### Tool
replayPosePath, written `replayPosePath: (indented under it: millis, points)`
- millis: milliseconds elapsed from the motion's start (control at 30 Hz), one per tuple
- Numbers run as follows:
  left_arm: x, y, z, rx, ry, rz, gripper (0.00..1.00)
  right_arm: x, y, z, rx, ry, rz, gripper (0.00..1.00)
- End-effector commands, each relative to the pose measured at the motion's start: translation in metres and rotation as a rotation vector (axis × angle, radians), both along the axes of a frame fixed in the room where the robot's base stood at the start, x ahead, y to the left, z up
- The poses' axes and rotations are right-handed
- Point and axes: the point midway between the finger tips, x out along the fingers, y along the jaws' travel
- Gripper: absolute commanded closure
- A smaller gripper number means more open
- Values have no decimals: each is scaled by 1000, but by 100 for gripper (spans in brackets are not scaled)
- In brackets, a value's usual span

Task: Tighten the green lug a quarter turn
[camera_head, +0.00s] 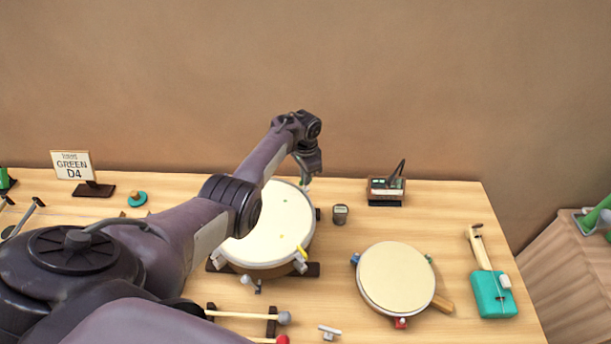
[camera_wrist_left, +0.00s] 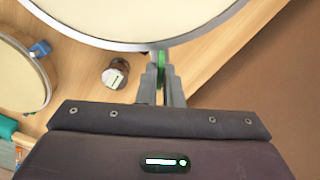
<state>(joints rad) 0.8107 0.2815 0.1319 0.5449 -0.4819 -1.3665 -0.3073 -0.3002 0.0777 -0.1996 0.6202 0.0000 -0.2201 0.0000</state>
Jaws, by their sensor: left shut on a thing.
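The large drum (camera_head: 275,222) with a cream head stands in the middle of the table; its rim also shows in the left wrist view (camera_wrist_left: 150,46). My left gripper (camera_head: 308,183) reaches down at the drum's far right edge. In the left wrist view its two fingers (camera_wrist_left: 160,84) are shut on the green lug (camera_wrist_left: 161,64) at the drum's rim. The fingers hide part of the lug, and its turn angle cannot be told. A sign (camera_head: 73,166) at the back left reads "GREEN D4". My right gripper is not in view.
A small dark knob-like device (camera_head: 340,214) stands just right of the drum. A smaller drum (camera_head: 396,278) with coloured lugs lies at front right, with a teal instrument (camera_head: 493,294) beyond it. A meter-like box (camera_head: 386,191) is at the back. Mallets (camera_head: 250,315) lie in front.

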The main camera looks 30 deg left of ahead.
Motion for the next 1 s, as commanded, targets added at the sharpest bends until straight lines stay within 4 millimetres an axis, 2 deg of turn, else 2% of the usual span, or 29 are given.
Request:
replayPosePath:
  millis: [400, 433, 600, 867, 1000]
  points:
    - [2, 0, 2, 0, -6, -7, 100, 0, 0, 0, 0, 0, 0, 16]
    - [2, 0, 2, 0, -6, -7, 93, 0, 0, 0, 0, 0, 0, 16]
    - [1, 0, 2, 0, -4, -7, 72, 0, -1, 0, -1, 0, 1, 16]
    - [1, 0, 1, 0, -2, -7, 72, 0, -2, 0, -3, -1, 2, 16]
    - [2, -1, 13, -1, -4, -8, 72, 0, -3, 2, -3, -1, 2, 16]
